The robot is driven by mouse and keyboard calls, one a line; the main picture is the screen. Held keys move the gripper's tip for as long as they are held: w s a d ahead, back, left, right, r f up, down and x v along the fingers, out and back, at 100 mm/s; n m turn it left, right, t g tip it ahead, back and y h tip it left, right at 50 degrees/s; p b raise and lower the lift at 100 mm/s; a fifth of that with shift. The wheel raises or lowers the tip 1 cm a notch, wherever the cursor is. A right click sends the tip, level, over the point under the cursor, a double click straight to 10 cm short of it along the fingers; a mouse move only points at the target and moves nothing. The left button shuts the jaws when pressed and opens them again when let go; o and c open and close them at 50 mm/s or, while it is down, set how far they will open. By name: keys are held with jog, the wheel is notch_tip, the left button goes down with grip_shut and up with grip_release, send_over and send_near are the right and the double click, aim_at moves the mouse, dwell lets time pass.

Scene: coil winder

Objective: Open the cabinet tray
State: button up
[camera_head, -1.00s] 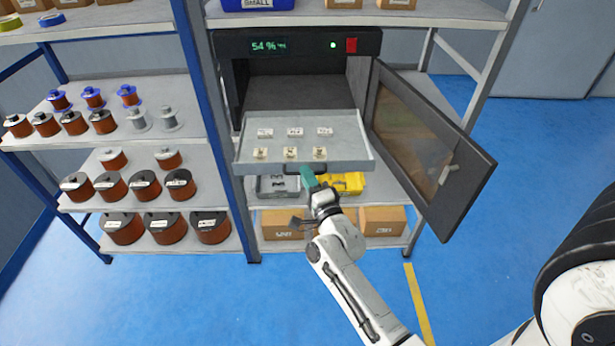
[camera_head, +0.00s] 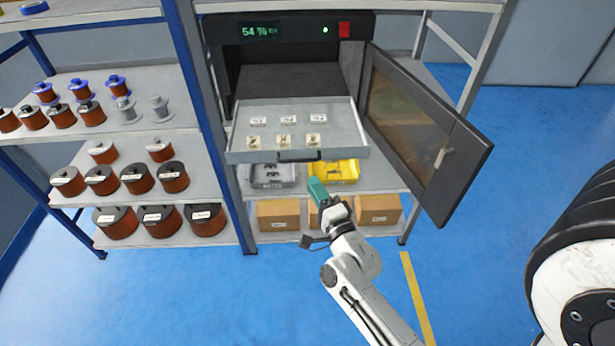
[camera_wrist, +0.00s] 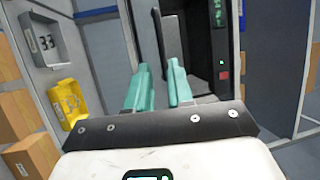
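The cabinet tray (camera_head: 352,148) is a grey drawer pulled well out of the dark cabinet (camera_head: 230,75). It holds small labelled parts in two rows. Its dark handle (camera_head: 299,156) is on the front edge. The cabinet door (camera_head: 425,130) stands wide open to the right. My gripper (camera_head: 315,186) has teal fingers and is below and in front of the tray, apart from the handle. In the wrist view my gripper (camera_wrist: 158,88) shows its two fingers spread with a gap between them and nothing held.
A grey bin (camera_head: 273,178) and a yellow bin (camera_head: 345,172) sit on the shelf under the tray. Cardboard boxes (camera_head: 278,214) stand on the lowest shelf. Shelves of wire spools (camera_head: 136,178) are at left. The blue floor in front is clear.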

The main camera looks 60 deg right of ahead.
jog(key=shift+v, duration=1.3)
jog(key=w+a+f+n+g+y, duration=0.2)
jog(key=a+f+n+g+y, duration=0.15)
jog(key=a+n+y, duration=0.35)
jog(key=w+a+f+n+g+y, duration=0.1)
jog(key=a+f+n+g+y, duration=0.1)
jog(key=a+f+n+y, duration=0.45)
jog(key=s+a+r+n+g+h, duration=0.1)
jog(key=s+a+n+g, duration=0.1)
jog(key=s+n+g, duration=0.2)
jog(key=s+a+n+g, duration=0.3)
jog(key=s+n+g, duration=0.2)
jog(key=s, duration=0.5)
jog(key=shift+a+r+n+h, duration=0.3)
jog(key=shift+r+n+h, duration=0.1)
jog(key=shift+n, duration=0.35)
